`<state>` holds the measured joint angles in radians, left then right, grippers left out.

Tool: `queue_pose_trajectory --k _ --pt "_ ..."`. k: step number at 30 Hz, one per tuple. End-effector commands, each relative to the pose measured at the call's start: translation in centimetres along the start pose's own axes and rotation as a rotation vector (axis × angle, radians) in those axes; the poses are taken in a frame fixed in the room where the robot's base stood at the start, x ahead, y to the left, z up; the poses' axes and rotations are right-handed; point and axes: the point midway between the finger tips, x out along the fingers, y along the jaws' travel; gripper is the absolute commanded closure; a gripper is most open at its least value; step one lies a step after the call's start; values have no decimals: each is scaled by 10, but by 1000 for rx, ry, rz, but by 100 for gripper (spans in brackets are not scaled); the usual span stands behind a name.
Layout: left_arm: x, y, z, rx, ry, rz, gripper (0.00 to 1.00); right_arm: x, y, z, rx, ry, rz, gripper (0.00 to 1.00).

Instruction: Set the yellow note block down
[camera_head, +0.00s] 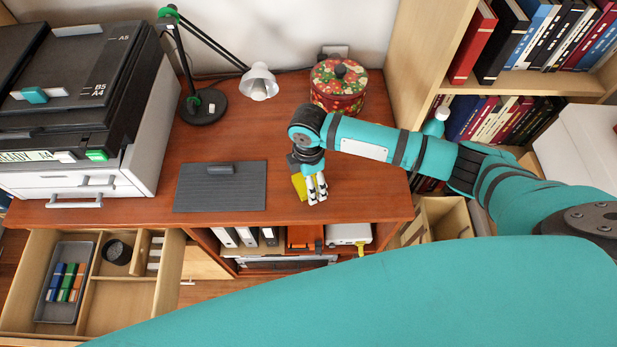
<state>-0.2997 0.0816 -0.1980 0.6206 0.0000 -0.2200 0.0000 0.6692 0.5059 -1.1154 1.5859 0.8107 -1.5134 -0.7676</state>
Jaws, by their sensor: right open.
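The yellow note block (299,186) is at the front of the reddish-brown desk top (225,140), right of the dark grey pad. It is partly hidden by my right gripper. My right gripper (317,190) is open and points down, with its pale fingertips close beside the block. I cannot tell whether the fingers touch the block, or whether the block rests fully on the desk. My left gripper is not in view.
A dark grey pad (220,187), a lamp (204,106) and a red floral tin (338,90) stand on the desk. A printer (75,100) fills the left. An open drawer (93,262) juts out below. A bookshelf (408,62) is at right. The desk middle is clear.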

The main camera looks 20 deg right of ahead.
Motion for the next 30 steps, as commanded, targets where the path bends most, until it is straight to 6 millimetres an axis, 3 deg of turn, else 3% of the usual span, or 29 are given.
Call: queue_pose_trajectory --k 18,30 --pt "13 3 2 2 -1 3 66 -109 2 0 0 3 3 16" --pt "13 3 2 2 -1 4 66 -121 0 0 1 1 0 16"
